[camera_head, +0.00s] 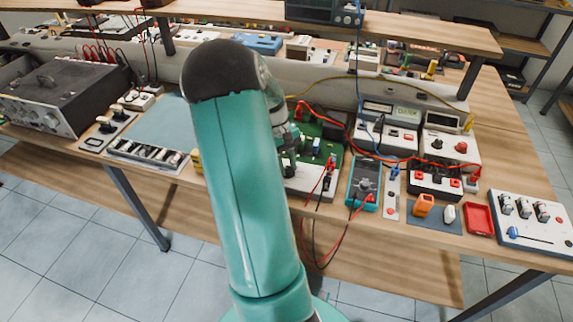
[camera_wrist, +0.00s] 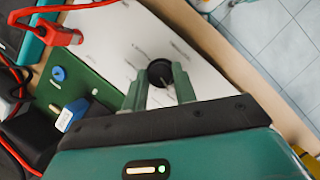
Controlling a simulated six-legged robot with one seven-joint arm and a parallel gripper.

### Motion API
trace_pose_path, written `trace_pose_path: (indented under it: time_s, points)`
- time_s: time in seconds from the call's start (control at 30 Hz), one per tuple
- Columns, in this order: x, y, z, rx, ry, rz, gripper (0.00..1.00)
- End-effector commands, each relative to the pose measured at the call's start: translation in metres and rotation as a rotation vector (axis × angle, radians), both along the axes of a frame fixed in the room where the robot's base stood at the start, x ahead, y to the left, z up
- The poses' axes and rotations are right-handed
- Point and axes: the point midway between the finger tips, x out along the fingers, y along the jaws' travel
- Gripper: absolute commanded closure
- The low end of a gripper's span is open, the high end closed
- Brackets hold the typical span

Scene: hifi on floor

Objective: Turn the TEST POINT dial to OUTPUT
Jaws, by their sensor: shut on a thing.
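In the wrist view, the black round dial (camera_wrist: 160,72) stands on a white panel (camera_wrist: 110,40) with small dark markings too blurred to read. My gripper (camera_wrist: 159,78) has its two green fingers on either side of the dial, shut on it. I cannot read which marking the dial points to. In the head view, the white panel (camera_head: 318,186) shows at the front of a green circuit board (camera_head: 325,150). My own arm hides the dial and most of my gripper there.
A red clip lead (camera_wrist: 62,36) reaches the panel beside my gripper. A blue knob (camera_wrist: 58,73) sits on the green board. In the head view, a teal multimeter (camera_head: 364,183) with leads stands right of the panel. Red and black wires hang over the bench's front edge.

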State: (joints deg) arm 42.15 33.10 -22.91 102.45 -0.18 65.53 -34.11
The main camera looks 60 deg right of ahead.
Motion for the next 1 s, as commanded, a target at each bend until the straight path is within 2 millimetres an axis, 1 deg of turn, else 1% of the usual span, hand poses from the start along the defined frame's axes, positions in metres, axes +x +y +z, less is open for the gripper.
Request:
trace_pose_path:
  time_s: [0.6, 0.8, 1.0]
  points:
    - [-0.0022, -0.0035, 0.0007, -0.001, -0.002, -0.581, 0.95]
    - [-0.0028, -0.0038, 0.0007, -0.002, -0.003, -0.738, 0.95]
    - [-0.0039, -0.0040, 0.0008, -0.002, -0.003, -0.849, 0.95]
